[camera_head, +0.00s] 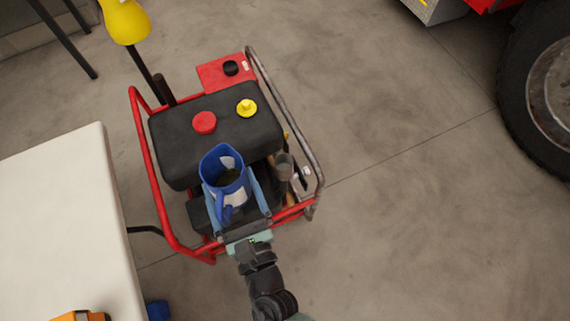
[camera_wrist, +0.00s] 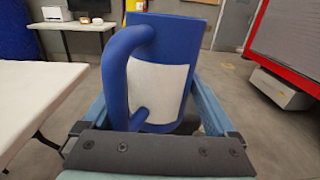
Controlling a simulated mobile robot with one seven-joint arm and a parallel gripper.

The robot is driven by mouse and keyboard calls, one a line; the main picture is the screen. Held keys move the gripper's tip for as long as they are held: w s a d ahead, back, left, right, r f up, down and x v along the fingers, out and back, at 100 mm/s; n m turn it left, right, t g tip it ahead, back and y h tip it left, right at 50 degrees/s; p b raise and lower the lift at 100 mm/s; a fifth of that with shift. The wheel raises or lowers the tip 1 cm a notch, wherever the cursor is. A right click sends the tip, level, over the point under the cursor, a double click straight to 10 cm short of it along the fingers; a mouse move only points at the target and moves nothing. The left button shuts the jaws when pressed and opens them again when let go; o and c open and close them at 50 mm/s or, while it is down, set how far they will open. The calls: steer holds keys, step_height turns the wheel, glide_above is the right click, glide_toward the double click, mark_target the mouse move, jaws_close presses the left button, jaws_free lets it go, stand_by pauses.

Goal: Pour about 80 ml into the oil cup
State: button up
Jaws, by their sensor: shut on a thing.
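My gripper (camera_head: 231,184) is shut on a blue jug (camera_head: 220,160), with one pale blue finger on each side of it. The jug's mouth faces up in the head view, and something dark shows inside. Its handle and white panel face my wrist in the wrist view (camera_wrist: 160,85), where it stands close to upright. I see no stream from it. A small grey cup (camera_head: 284,164), which looks like the oil cup, is on the pump just right of the jug and apart from it. Its contents are too small to tell.
The pump's black tank (camera_head: 175,145) has a red cap (camera_head: 204,122) and a yellow cap (camera_head: 247,107). A red tube frame (camera_head: 150,180) surrounds it. A white table (camera_head: 60,220) is at left. Open floor (camera_head: 410,220) lies right, with a vehicle tyre (camera_head: 545,90) beyond.

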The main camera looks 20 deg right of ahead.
steer(key=w+f+m+h+b, duration=0.1)
steer(key=w+f+b, duration=0.1)
steer(key=f+b, duration=0.65)
steer(key=w+f+m+h+b, duration=0.1)
steer(key=w+f+h+b, duration=0.15)
steer(key=f+b, duration=0.6)
steer(key=w+d+f+m+g+h+b, duration=0.1)
steer(key=w+d+f+b, duration=0.4)
steer(key=w+f+b, duration=0.5)
steer(key=f+m+h+b, duration=0.1)
steer(key=b, duration=0.2)
steer(key=shift+s+d+r+m+h, duration=0.1)
steer(key=shift+d+m+h, duration=0.05)
steer(key=shift+m+h, duration=0.15)
